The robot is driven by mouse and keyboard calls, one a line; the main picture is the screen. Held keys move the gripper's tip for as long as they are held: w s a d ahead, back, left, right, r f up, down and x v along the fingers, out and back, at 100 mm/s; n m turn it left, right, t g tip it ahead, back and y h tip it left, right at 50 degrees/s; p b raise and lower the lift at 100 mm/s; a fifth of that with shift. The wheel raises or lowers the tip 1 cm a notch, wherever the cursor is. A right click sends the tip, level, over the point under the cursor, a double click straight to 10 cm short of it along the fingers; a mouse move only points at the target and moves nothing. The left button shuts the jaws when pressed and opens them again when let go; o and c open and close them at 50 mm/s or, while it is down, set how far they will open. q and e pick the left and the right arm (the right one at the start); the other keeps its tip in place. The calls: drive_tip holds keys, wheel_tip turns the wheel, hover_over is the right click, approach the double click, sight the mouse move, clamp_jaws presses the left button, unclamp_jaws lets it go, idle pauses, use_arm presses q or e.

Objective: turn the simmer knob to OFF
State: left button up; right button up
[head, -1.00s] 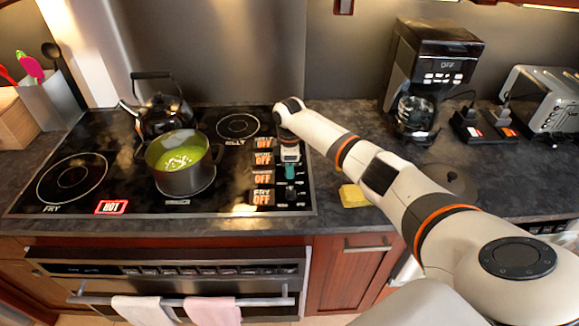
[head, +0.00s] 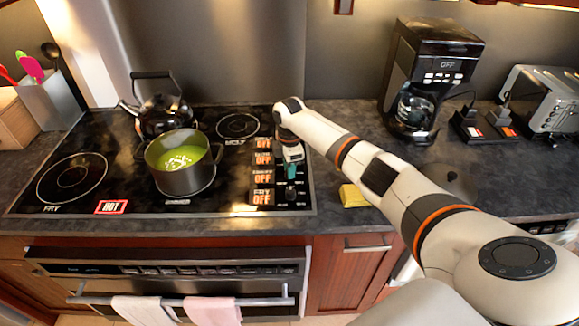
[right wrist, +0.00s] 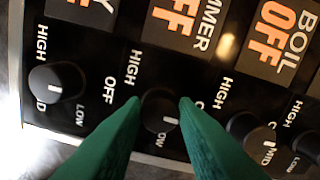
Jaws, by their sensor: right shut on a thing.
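The simmer knob (right wrist: 160,112) is a round black knob on the cooktop's control strip, below a label ending in "MMER" with an orange display whose visible letters are "FF". Its white mark lies at the lower right, near the word LOW. My right gripper (right wrist: 161,101) has its green fingertips on either side of this knob and is shut on it. In the head view my right gripper (head: 291,172) points down at the cooktop's right side and hides the simmer knob. My left gripper is not in view.
Neighbouring knobs sit close by: the fry knob (right wrist: 58,82) to the left and the boil knob (right wrist: 252,130) to the right. A pot of green soup (head: 180,181) and a kettle (head: 164,117) stand on the cooktop. A yellow sponge (head: 354,196) lies on the counter.

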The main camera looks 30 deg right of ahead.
drive_tip(key=o, duration=1)
drive_tip(key=shift+r, duration=0.15)
wheel_tip(320, 180, up, 12)
drive_tip(key=b, duration=0.3)
